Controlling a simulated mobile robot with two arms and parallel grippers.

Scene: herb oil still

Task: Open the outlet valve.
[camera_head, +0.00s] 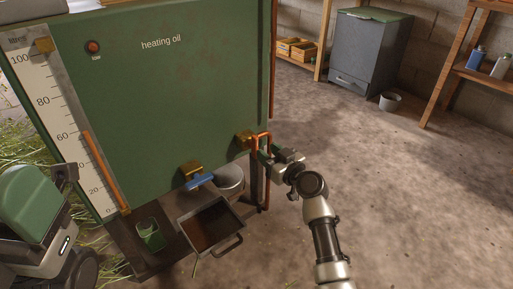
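The green tank (170,100) marked "heating oil" fills the left and middle of the head view. Low on its front is a brass valve (190,168) with a blue lever (199,181) that points to the right and slightly up. A second brass fitting (244,138) sits near the tank's right lower corner, next to an orange loop-shaped part (262,139). My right gripper (268,156) is at this orange part, to the right of the blue lever and apart from it. Its fingers are small and partly hidden, so I cannot tell whether they grip it.
A gauge (68,130) runs down the tank's left side. Below the tank are a tray (238,243) with brown contents, a green container (150,236) and a grey bucket (231,178). A grey cabinet (365,55) and small bucket (390,101) stand behind. The right floor is clear.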

